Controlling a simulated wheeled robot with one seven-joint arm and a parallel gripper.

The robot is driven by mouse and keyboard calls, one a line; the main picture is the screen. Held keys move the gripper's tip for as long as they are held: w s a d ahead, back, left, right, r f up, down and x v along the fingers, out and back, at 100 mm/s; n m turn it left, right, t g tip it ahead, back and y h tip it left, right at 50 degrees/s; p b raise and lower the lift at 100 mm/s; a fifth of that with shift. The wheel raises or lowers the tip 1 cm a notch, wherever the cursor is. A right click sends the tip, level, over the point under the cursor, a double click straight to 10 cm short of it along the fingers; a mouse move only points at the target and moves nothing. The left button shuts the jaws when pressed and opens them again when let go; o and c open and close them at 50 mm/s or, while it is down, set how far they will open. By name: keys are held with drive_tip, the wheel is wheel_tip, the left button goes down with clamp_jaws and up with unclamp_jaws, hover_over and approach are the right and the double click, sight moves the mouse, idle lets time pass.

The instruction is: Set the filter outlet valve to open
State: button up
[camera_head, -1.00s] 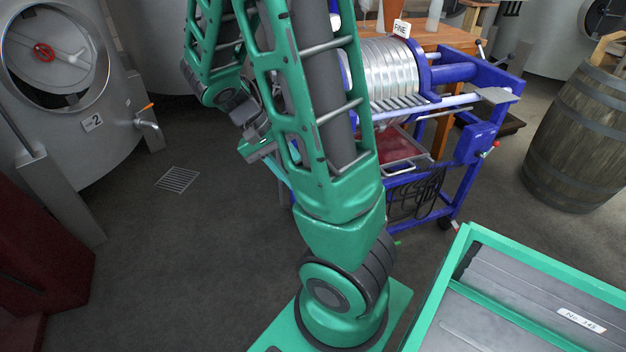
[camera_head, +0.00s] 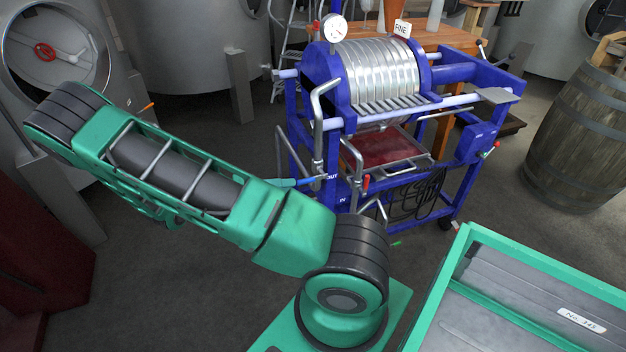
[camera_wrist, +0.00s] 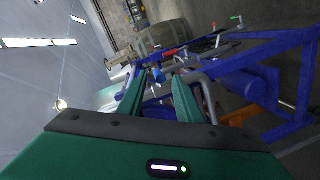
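The filter (camera_head: 385,75) is a blue-framed machine with silver plates, right of centre in the head view. Beside its OUT label (camera_head: 332,177), a lever with a light blue handle (camera_head: 308,181) sits at the foot of a silver pipe. A small blue part shows beyond the gap; contact cannot be told.
A red-handled lever (camera_head: 365,184) is near the IN label, right of the blue one. A wooden barrel (camera_head: 585,135) stands right. A steel tank (camera_head: 60,55) is at left. My green tray edge is at lower right. Grey floor is open at left.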

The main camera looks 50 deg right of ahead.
sight(312, 179)
drive_tip(key=s+d, duration=0.1)
drive_tip(key=d, duration=0.2)
drive_tip(key=s+d+h, duration=0.1)
drive_tip(key=s+d, duration=0.1)
drive_tip(key=d, duration=0.1)
drive_tip(key=s+d+h, duration=0.1)
drive_tip(key=s+d, duration=0.1)
drive_tip(key=d, duration=0.1)
drive_tip(key=shift+d+f+m, duration=0.2)
drive_tip(key=shift+f+m, duration=0.1)
drive_tip(key=shift+f, duration=0.05)
clamp_jaws()
